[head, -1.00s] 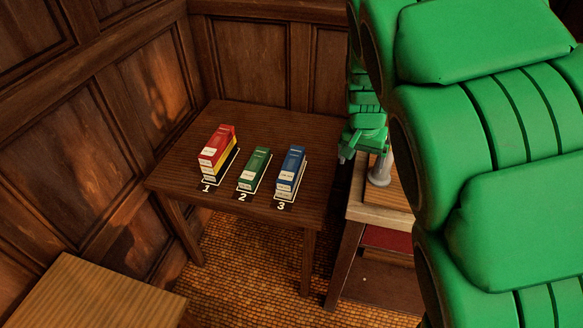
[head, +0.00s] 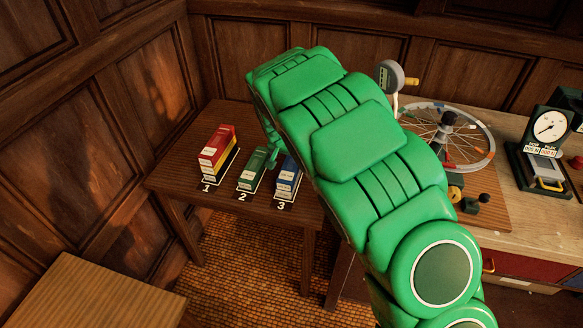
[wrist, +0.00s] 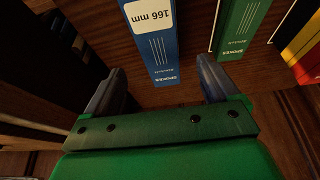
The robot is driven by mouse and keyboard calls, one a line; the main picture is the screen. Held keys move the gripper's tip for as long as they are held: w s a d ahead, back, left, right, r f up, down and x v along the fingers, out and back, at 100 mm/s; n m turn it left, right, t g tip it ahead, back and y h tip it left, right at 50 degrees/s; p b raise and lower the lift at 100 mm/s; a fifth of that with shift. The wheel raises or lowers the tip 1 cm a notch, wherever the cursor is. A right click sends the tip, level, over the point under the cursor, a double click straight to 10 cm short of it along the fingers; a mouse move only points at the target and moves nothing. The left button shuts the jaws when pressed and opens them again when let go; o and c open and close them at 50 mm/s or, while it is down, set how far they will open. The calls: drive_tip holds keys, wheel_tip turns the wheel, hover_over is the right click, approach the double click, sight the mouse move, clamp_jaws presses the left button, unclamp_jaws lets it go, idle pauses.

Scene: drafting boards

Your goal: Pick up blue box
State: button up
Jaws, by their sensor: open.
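In the wrist view the blue box (wrist: 152,42) shows a "166 mm" label and the word SPOKES. My gripper (wrist: 160,66) is open and empty, with one finger on each side of the blue box's near end in that picture. I cannot tell the height gap; no contact is visible. In the head view my gripper (head: 272,158) is just behind the boxes.
A green box (head: 252,172) stands at mark 2, close left of the blue one. A bench (head: 530,220) at right holds a spoked wheel (head: 470,120) and a dial gauge (head: 548,128).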

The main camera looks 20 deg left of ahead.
sight(291, 163)
drive_tip(key=shift+w+a+f, duration=0.15)
drive_tip(key=shift+a+f, duration=0.1)
drive_tip(key=shift+f, duration=0.1)
drive_tip(key=shift+d+x, duration=0.2)
drive_tip(key=shift+x, duration=1.6)
drive_tip(key=shift+d+x, duration=0.15)
drive_tip(key=shift+x, duration=1.7)
drive_tip(key=shift+w, duration=0.1)
drive_tip(key=shift+r, duration=0.1)
drive_tip(key=c, duration=1.2)
drive_tip(key=shift+r, duration=0.15)
